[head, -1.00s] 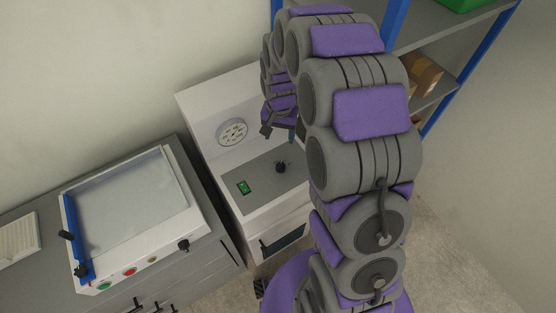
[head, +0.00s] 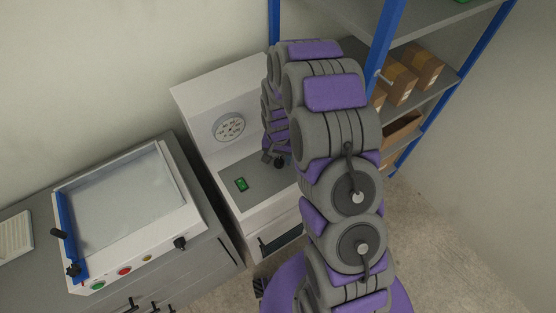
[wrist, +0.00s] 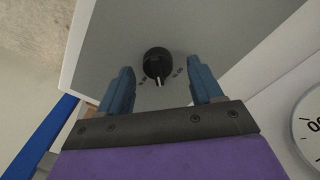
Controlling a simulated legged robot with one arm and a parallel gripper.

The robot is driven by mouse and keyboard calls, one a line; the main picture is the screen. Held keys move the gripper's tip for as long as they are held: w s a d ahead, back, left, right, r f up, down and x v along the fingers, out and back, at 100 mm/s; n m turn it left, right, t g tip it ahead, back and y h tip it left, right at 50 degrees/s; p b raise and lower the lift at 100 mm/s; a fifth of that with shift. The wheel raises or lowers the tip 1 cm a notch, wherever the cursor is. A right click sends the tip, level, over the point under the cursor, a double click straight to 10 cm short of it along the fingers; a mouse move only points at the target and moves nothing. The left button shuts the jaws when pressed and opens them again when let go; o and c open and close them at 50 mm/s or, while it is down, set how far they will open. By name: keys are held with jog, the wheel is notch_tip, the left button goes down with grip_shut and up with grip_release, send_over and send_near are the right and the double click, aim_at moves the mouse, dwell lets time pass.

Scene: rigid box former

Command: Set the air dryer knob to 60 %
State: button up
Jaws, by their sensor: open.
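The air dryer (head: 262,213) is a white cabinet with a grey sloped panel. Its black knob (wrist: 157,63) sits on the panel between and just beyond my fingertips in the wrist view, with a light pointer mark toward my gripper and small markings around it. In the head view the knob (head: 279,162) is at the panel's right, partly by my fingers. My gripper (wrist: 162,80) is open, one blue-grey finger on each side of the knob, apart from it. In the head view my gripper (head: 271,158) is small and partly hidden by my arm.
A green switch (head: 241,184) is on the panel's left, and a round gauge (head: 229,127) is on the upright back. A grey cabinet with a glass-topped machine (head: 130,215) stands left. A blue-framed shelf (head: 387,50) with cardboard boxes (head: 398,86) stands behind right.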

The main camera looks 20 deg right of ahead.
jog(key=shift+d+f, duration=0.2)
jog(key=shift+f, duration=0.65)
jog(key=shift+a, duration=0.1)
jog(key=c, duration=1.1)
